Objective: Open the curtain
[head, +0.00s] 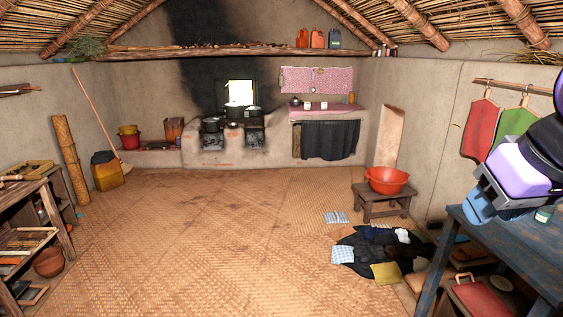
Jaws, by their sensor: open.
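A dark grey-black curtain (330,140) hangs under the counter at the back wall, right of the stove. It covers most of the opening below the counter. A narrow strip at its left side shows uncovered, brownish and shadowed. My gripper (486,203) shows at the right edge, close to the camera, with purple and grey arm parts behind it. It is open, and I see nothing held in it. It is far from the curtain, across the room, and above the blue table. Its fingertips are not clearly seen.
A blue table (515,245) stands at the near right. A low stool (382,203) bears an orange basin (387,180). A clothes pile (385,250) lies on the floor. Shelves (35,235) stand at the left. The woven floor (240,220) between is clear to the stove (232,140).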

